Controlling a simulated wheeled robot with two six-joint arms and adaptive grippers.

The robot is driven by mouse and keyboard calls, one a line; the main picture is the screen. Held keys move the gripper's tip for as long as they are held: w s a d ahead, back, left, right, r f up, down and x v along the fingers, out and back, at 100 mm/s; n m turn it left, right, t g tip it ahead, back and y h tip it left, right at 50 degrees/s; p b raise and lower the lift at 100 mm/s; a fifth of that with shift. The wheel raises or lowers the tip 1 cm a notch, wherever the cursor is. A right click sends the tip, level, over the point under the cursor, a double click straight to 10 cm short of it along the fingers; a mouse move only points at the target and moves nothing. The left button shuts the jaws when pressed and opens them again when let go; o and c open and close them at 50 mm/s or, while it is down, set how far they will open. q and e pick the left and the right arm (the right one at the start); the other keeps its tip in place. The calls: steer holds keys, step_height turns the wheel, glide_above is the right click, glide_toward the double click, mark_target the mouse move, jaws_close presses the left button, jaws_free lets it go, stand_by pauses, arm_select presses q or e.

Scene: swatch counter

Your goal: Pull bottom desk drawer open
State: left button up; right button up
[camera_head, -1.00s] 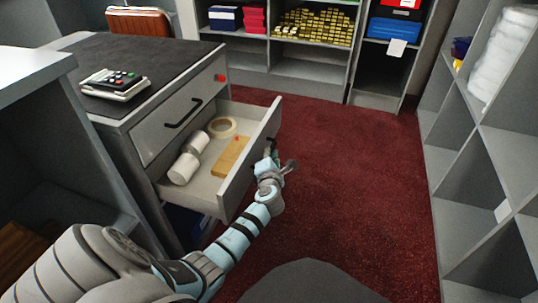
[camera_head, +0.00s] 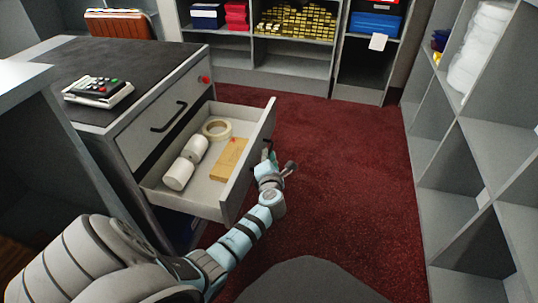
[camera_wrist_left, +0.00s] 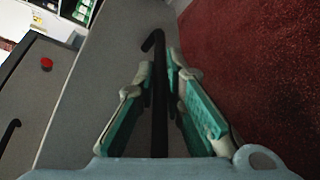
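The bottom drawer (camera_head: 232,185) of the grey desk (camera_head: 125,150) stands well out from the desk. Inside lie a tape roll (camera_head: 217,130), white rolls (camera_head: 179,174) and a tan block (camera_head: 230,160). My left gripper (camera_head: 270,165) is at the outer face of the drawer front. In the left wrist view the black drawer handle (camera_wrist_left: 159,110) runs between the two fingers of the left gripper (camera_wrist_left: 161,82), which are closed in around it. My right gripper is not in view.
The upper drawer, with a black handle (camera_head: 168,116), is shut. A calculator (camera_head: 98,90) lies on the desk top. Red carpet (camera_head: 340,170) is clear to the right of the drawer. Grey shelving (camera_head: 465,160) stands at the far right.

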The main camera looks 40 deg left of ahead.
arm_select(q)
steer(key=o, duration=0.3)
steer(key=shift+o, duration=0.2)
steer(key=v, duration=0.7)
steer(key=shift+s+d, duration=0.15)
steer(key=shift+d, duration=0.1)
steer(key=shift+r, duration=0.1)
